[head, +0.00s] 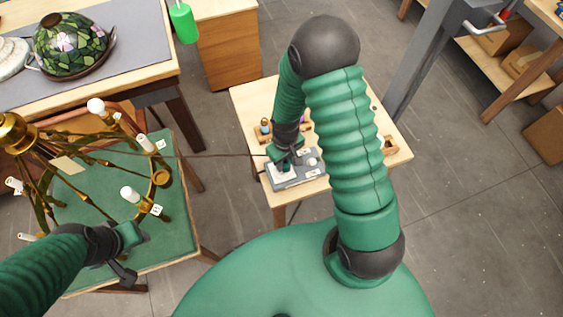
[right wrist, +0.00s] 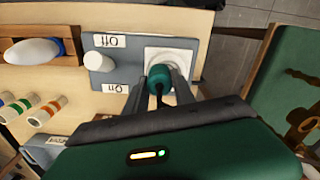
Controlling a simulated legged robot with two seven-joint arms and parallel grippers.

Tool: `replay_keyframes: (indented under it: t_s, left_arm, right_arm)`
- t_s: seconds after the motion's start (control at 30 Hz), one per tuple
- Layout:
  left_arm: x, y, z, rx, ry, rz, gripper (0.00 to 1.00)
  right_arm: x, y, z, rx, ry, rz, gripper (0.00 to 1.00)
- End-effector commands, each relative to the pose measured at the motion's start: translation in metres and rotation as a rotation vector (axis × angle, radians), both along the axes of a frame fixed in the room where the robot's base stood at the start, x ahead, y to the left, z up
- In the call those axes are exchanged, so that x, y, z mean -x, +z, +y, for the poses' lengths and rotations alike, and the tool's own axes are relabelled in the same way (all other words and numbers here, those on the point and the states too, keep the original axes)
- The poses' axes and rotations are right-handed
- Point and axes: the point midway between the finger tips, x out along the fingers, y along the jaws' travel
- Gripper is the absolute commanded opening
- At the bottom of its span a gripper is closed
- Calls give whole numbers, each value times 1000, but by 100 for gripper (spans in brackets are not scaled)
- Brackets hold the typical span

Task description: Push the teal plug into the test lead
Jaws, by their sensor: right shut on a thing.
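The teal plug (right wrist: 160,78) is between the fingers of my right gripper (right wrist: 160,92), with a dark cord at its near end. The gripper is shut on it. The plug is in front of a white square socket (right wrist: 183,57) on a grey box (right wrist: 118,70); how deep it sits is hidden. In the head view my right gripper (head: 286,160) is over the grey box (head: 297,182) on the small table. A dark lead (head: 222,156) runs there from the brass chandelier (head: 160,178); no separate test lead end is clear. My left gripper (head: 126,272) is by the green mat's edge, its jaw opening unclear.
The box has a white knob (right wrist: 96,67) and switch labels. A wooden rack with a bulb (right wrist: 35,51) and several banded cylinders (right wrist: 42,108) are beside it. The chandelier lies on a green-topped table (head: 185,235). A stained-glass shade (head: 72,45) stands at upper left.

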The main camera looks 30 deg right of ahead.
Motion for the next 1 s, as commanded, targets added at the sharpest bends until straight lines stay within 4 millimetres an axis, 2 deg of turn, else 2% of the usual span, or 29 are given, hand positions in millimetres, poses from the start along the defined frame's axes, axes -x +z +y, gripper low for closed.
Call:
replay_keyframes:
  t_s: [1.0]
  left_arm:
    - [0, -2, 0, 0, 0, 0, 36]
  right_arm:
    - [2, -7, -2, -5, 4, 5, 0]
